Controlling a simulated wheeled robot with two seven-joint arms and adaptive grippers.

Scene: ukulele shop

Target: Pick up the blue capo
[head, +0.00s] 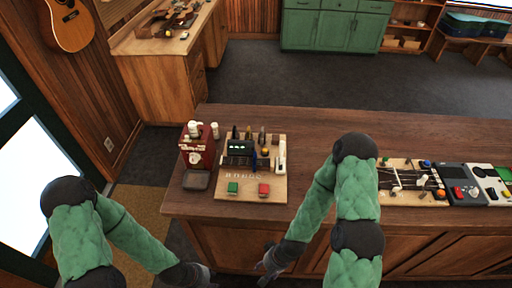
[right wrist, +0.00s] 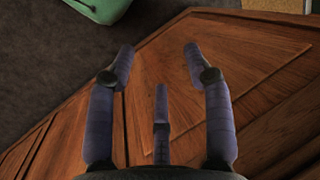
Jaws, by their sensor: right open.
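I cannot pick out the blue capo for certain. A small blue thing (head: 426,163) sits on the light board at the right of the counter, and a dark blue piece (head: 238,160) shows on the left board; both are too small to identify. My right gripper (head: 268,265) is low in front of the counter's front face, apart from both. In the right wrist view its fingers (right wrist: 158,65) are spread and empty, with wood panelling behind them. My left gripper (head: 203,274) hangs low, left of the right one; its fingers are too dark and small to read.
The wooden counter (head: 320,122) holds a left board (head: 232,192) with small parts and green and red blocks, a dark red box (head: 198,150), and a right board (head: 398,196) beside grey devices (head: 458,190). Bare wood lies between the boards, partly behind my right arm.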

